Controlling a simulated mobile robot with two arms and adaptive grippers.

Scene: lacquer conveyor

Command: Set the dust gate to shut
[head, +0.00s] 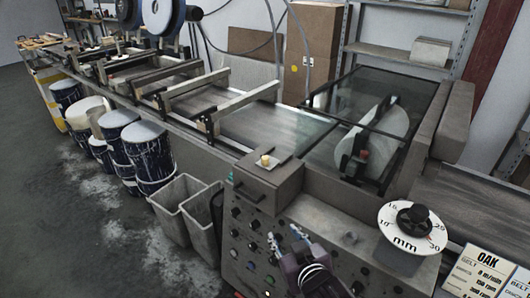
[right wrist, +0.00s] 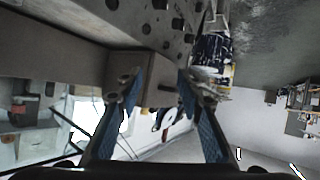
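My right gripper (head: 286,236) is in front of the control panel in the head view, low and near the bottom edge. In the right wrist view (right wrist: 155,88) its two blue-padded fingers stand well apart with nothing gripped. Beyond and between the fingers is a grey box (right wrist: 128,68). My left gripper is not in view.
The control panel (head: 240,240) carries several knobs and buttons. A round mm dial (head: 411,226) stands at right, beside an OAK card (head: 484,271). A glass hood (head: 345,110) covers a wheel behind. Grey bins (head: 175,205) and several drums (head: 147,150) stand along the left.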

